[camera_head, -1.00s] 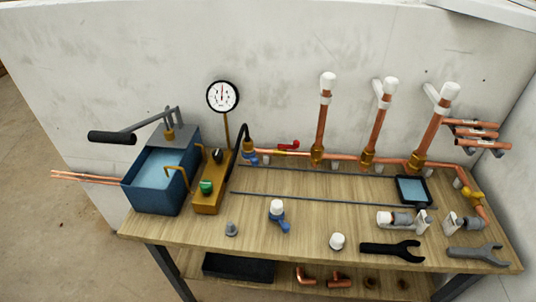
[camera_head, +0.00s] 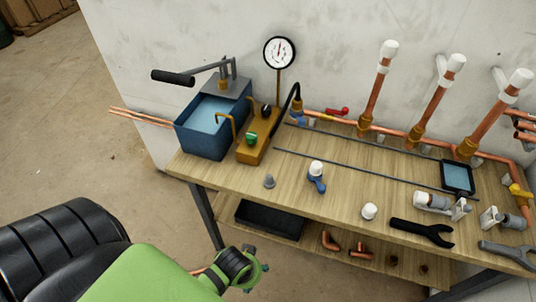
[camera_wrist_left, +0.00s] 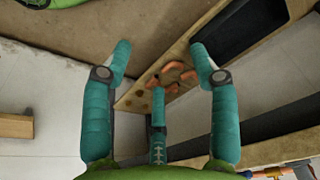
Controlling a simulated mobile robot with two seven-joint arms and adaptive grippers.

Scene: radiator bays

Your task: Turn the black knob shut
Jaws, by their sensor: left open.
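The black knob (camera_head: 265,111) sits on top of the brass-coloured block (camera_head: 256,150) beside the blue water tank, behind a green knob (camera_head: 251,138) on the same block. The black knob's exact turn cannot be told at this size. My left gripper (camera_head: 250,268) is low in front of the bench, below the tabletop and well apart from the knob. In the left wrist view its teal fingers (camera_wrist_left: 160,72) are spread and empty, facing the lower shelf and floor. My right gripper is not in view.
The blue tank (camera_head: 211,140) with a lever handle (camera_head: 173,77) stands left of the block. A gauge (camera_head: 279,52) rises behind. A black hose (camera_head: 289,97) curves up beside it. The bench front edge and lower-shelf black tray (camera_head: 268,220) are near my gripper.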

